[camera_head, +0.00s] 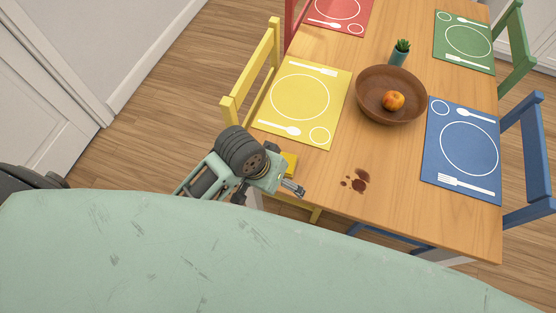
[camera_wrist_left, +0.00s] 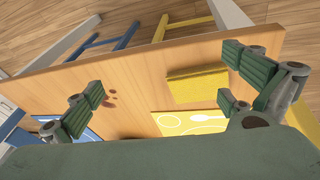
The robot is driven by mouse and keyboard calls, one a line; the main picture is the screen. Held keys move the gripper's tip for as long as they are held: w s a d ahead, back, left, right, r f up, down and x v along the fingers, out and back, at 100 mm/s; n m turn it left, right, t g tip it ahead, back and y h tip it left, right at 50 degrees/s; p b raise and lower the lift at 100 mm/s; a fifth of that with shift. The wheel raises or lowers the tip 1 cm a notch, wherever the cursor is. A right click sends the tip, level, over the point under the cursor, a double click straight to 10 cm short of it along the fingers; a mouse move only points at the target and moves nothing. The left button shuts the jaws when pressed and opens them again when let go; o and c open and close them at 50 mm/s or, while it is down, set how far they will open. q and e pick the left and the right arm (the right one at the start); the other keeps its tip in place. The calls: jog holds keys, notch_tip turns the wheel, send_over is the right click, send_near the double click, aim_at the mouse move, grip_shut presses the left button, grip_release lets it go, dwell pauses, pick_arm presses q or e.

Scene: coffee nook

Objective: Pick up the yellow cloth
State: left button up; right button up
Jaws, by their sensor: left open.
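The yellow cloth (camera_head: 291,161) lies on the near left part of the wooden table, close to its edge and partly hidden behind my left gripper in the head view. In the left wrist view the yellow cloth (camera_wrist_left: 198,84) looks like a folded, thick block lying flat on the wood. My left gripper (camera_head: 290,187) is right beside the cloth in the head view. In the left wrist view my left gripper (camera_wrist_left: 162,82) has its fingers spread wide and empty, with the cloth between them, nearer the right-hand fingers. I cannot tell whether any finger touches it. My right gripper is not in view.
A brown spill (camera_head: 358,181) lies on the table (camera_head: 400,205) right of the cloth. A yellow placemat (camera_head: 325,88), a blue placemat (camera_head: 440,120) and a bowl (camera_head: 365,103) with fruit stand farther back. A yellow chair (camera_head: 249,80) is at the left edge.

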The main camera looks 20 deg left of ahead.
pick_arm(q)
jog(key=w, duration=0.3)
jog(key=w+a+n+g+y, duration=0.1)
jog(key=w, duration=0.2)
jog(key=w+a+n+g+y, duration=0.1)
jog(key=w, duration=0.3)
jog(key=shift+w+a, duration=0.1)
jog(key=shift+a, duration=0.05)
jog(key=shift+w+a+f+n, duration=0.1)
jog(key=shift+a+f+n, duration=0.05)
jog(key=shift+n, duration=0.15)
jog(key=shift+f, duration=0.35)
jog(key=f, duration=0.2)
jog(key=f+p, duration=0.1)
jog(key=f, duration=0.3)
jog(key=shift+a+f, duration=0.25)
jog(key=shift+f, duration=0.15)
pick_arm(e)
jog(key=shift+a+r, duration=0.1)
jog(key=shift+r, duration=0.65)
pick_arm(q)
jog(key=shift+c, duration=0.5)
jog(key=c, duration=0.8)
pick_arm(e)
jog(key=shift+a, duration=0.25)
pick_arm(q)
jog(key=shift+r, duration=0.1)
jog(key=shift+c, duration=0.2)
